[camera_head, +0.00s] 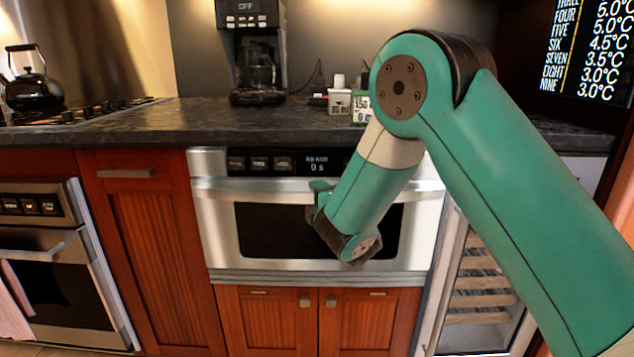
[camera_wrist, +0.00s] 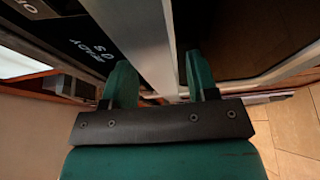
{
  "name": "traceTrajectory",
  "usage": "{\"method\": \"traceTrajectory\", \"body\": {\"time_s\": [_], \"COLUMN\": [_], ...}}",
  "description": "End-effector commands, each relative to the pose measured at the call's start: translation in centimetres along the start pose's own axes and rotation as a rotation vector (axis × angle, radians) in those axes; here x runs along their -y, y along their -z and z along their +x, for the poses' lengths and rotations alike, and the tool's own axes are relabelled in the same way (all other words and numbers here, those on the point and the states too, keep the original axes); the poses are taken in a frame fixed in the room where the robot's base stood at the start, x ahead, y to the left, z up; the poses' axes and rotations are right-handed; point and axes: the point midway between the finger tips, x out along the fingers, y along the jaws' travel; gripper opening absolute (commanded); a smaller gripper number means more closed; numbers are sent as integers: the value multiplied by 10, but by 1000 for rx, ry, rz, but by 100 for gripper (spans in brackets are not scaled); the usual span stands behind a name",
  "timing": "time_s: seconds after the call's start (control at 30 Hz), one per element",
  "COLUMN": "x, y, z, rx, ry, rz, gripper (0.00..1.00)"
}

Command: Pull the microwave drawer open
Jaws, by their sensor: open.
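The microwave drawer (camera_head: 215,225) has a silver front with a dark window, set under the counter. Its front looks shut in the head view. A silver handle bar (camera_head: 240,187) runs across the top of it, under the control panel. My gripper (camera_head: 315,197) is at the middle of this handle, partly hidden by my wrist. In the wrist view my gripper (camera_wrist: 160,78) is open, with one green finger on each side of a silver bar (camera_wrist: 145,40) that looks like the handle. I cannot tell whether the fingers touch it.
The control panel (camera_head: 265,162) is just above the handle. A dark countertop (camera_head: 140,125) overhangs, with a coffee maker (camera_head: 256,55) on it. Wooden cabinet doors (camera_head: 268,325) are below the drawer. An oven (camera_head: 50,265) is at left and a glass-fronted cooler (camera_head: 478,290) at right.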

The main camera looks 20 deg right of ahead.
Motion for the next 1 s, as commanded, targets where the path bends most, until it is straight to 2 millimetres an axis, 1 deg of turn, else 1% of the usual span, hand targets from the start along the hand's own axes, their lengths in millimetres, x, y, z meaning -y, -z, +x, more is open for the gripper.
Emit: {"method": "traceTrajectory", "body": {"time_s": [0.03,0.17,0.43,0.47,0.5,0.57,0.6,0.67,0.7,0.87,1.0], "x": [-3,-1,1,1,1,1,1,1,1,1,2], "y": [0,0,0,0,0,0,0,0,0,1,10], "z": [4,8,10,9,9,9,9,9,9,9,10], "rx": [0,0,0,0,0,0,0,0,0,-2,-12], "ry": [0,0,-1,-1,-1,-1,-1,0,0,0,1], "rz": [0,0,0,0,0,0,0,0,0,0,1], "gripper": [53,53,53,51,42,28,19,5,0,0,0]}}
